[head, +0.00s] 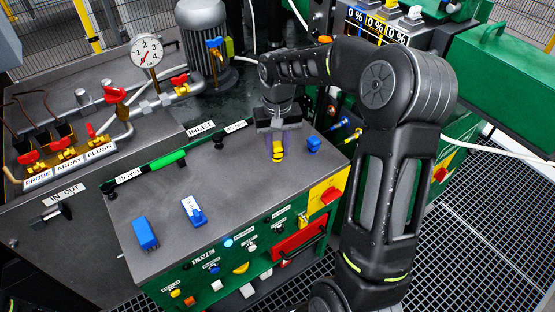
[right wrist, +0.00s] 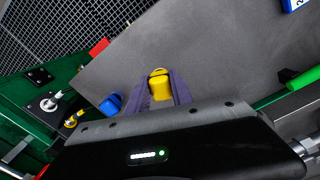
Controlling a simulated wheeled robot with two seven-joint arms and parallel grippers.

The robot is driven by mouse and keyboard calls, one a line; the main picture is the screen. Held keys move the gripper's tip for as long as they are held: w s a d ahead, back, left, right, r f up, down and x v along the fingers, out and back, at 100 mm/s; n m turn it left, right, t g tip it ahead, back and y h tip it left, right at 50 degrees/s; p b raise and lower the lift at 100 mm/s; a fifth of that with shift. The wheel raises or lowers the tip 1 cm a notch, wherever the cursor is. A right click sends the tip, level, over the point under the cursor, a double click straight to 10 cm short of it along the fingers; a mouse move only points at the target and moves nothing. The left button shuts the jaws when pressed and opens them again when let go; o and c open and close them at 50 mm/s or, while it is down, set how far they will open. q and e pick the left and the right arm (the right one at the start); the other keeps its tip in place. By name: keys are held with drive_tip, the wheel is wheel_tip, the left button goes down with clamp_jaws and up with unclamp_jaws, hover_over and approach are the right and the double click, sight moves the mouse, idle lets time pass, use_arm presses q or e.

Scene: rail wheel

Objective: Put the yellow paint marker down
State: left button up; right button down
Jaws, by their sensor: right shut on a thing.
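The yellow paint marker (head: 278,152) is a short yellow piece with a dark band, over the grey bench top near its right side. It also shows in the right wrist view (right wrist: 160,86), between the two purple-grey fingers. My right gripper (head: 279,143) comes down from above and is shut on the marker; its fingers also show in the right wrist view (right wrist: 161,94). I cannot tell whether the marker touches the bench top. My left gripper is not in view.
A small blue piece (head: 313,144) stands just right of the marker. A blue block (head: 146,233) and a blue-and-white device (head: 193,211) lie at the left front of the bench top (head: 235,200). A green-handled torque wrench (head: 150,170) lies along the back edge. The middle is clear.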

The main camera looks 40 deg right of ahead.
sight(278, 159)
drive_tip(key=shift+f, duration=0.6)
drive_tip(key=shift+f, duration=1.85)
drive_tip(key=shift+f, duration=0.15)
drive_tip(key=c, duration=1.1)
unclamp_jaws()
drive_tip(key=shift+r+p, duration=0.2)
drive_tip(key=shift+p, duration=0.1)
wheel_tip(278, 159, up, 12)
drive_tip(key=shift+b, duration=0.45)
